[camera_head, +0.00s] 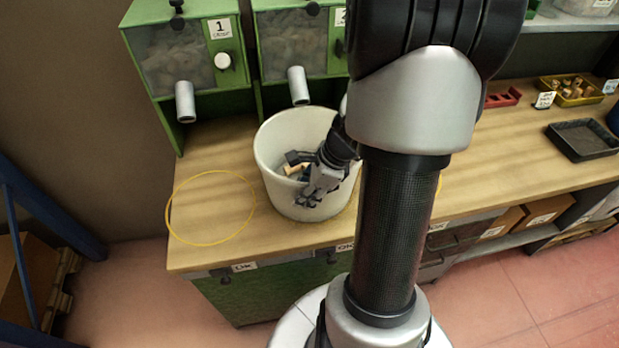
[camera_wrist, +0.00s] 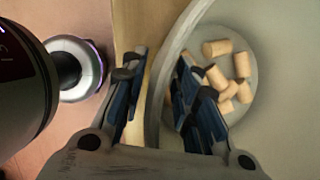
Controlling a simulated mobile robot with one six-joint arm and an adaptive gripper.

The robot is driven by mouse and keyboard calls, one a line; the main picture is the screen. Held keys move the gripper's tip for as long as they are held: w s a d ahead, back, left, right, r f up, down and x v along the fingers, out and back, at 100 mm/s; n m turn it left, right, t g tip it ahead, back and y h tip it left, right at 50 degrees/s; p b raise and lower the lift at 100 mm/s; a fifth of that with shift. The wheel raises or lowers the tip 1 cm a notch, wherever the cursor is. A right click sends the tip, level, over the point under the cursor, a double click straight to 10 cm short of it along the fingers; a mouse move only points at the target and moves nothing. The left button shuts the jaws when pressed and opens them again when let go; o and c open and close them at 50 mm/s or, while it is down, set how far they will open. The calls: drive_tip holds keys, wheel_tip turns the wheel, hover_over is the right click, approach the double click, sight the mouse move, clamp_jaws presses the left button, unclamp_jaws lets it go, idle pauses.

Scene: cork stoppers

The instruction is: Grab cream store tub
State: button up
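The cream tub (camera_head: 270,155) stands upright on the wooden counter, below the green dispensers. It also shows in the wrist view, where its curved wall and rim (camera_wrist: 159,82) run between my fingers. Several cork stoppers (camera_wrist: 217,76) lie on its floor. My gripper (camera_head: 300,178) is at the tub's near right wall, partly hiding it. In the wrist view my gripper (camera_wrist: 160,88) is open and straddles the rim, one finger pair outside and the other inside. Gaps show beside the wall; I cannot tell whether any finger touches it.
A yellow ring outline (camera_head: 211,208) marks bare counter left of the tub. Green dispensers (camera_head: 185,65) with grey spouts (camera_head: 185,102) stand behind. A black tray (camera_head: 585,140) and a yellow tray with corks (camera_head: 570,90) are at the right. My arm hides the middle counter.

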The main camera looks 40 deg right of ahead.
drive_tip(key=shift+c, duration=0.4)
clamp_jaws()
idle(0.5)
